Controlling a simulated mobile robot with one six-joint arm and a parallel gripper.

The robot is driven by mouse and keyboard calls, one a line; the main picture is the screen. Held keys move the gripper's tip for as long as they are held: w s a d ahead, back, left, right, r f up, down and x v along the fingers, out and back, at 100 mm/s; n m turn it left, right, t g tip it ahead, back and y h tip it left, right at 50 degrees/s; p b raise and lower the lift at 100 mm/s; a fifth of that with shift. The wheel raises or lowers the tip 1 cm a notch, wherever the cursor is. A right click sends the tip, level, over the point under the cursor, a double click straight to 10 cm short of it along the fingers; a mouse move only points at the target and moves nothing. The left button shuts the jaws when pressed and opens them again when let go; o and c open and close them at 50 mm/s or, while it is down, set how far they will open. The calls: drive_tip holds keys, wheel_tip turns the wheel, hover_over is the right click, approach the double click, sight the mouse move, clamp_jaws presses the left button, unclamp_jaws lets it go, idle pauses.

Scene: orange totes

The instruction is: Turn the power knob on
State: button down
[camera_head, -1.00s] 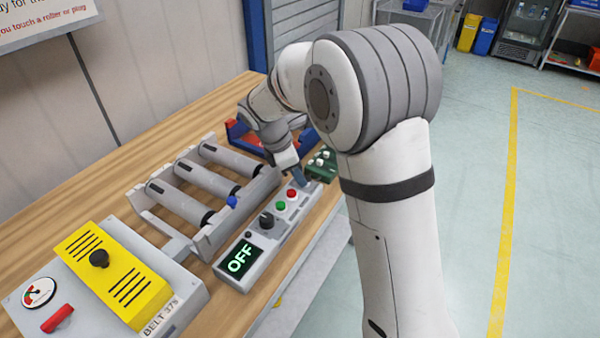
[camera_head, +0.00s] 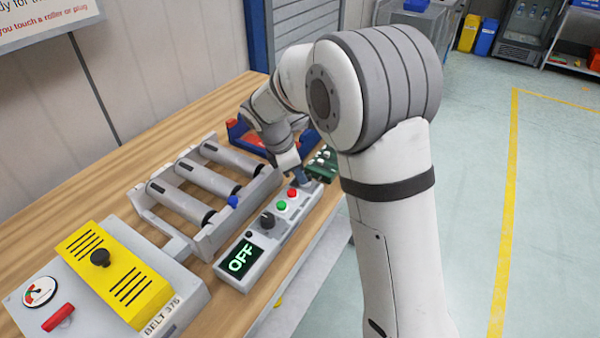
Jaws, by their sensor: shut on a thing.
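A long grey control box (camera_head: 284,232) lies along the front of the roller unit. Its near end has a display (camera_head: 241,258) reading OFF in green, with a black knob (camera_head: 267,220) beside it, standing free. A green button (camera_head: 281,206) and a red button (camera_head: 292,194) sit farther along. My gripper (camera_head: 299,179) points down at the far end of the box, beyond the red button. It is shut on a small part there, which the fingers hide. I cannot tell that part's shape or how it is turned.
A roller unit (camera_head: 187,205) with a blue knob (camera_head: 233,202) lies left of the box. A yellow-topped unit (camera_head: 112,272) stands at the near left. A green block with white knobs (camera_head: 322,162) is close right of my gripper. A blue-and-red holder (camera_head: 245,138) stands behind.

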drive_tip(key=m+p, duration=0.1)
drive_tip(key=m+g+p, duration=0.1)
drive_tip(key=m, duration=0.1)
drive_tip(key=shift+w+r+m+g+p, duration=0.1)
drive_tip(key=shift+w+m+g+p, duration=0.1)
drive_tip(key=shift+m+g+p, duration=0.1)
drive_tip(key=m, duration=0.1)
drive_tip(key=m+g+p, duration=0.1)
drive_tip(key=m, duration=0.1)
drive_tip(key=m+p, duration=0.1)
drive_tip(key=shift+w+d+m+g, duration=0.15)
drive_tip(key=shift+w+m+g, duration=0.15)
drive_tip(key=shift+g, duration=0.1)
drive_tip(key=m, duration=0.2)
drive_tip(key=m+g+y+p, duration=0.1)
drive_tip(key=m, duration=0.1)
drive_tip(key=shift+w+d+m+y, duration=0.15)
drive_tip(key=shift+w+m+y, duration=0.05)
drive_tip(key=shift+m+y, duration=0.1)
drive_tip(key=shift+w+d+f+m+g+y+p, duration=0.15)
drive_tip(key=shift+m+y, duration=0.15)
drive_tip(key=shift+m, duration=0.55)
drive_tip(key=shift+s+d+m+g+y+p, duration=0.1)
drive_tip(key=shift+m+g+y, duration=0.15)
drive_tip(key=shift+m, duration=0.55)
drive_tip(key=shift+w+d+f+m+g+y+p, duration=0.15)
drive_tip(key=shift+m+y, duration=0.2)
drive_tip(key=shift+m, duration=0.5)
drive_tip(key=shift+s+r, duration=0.1)
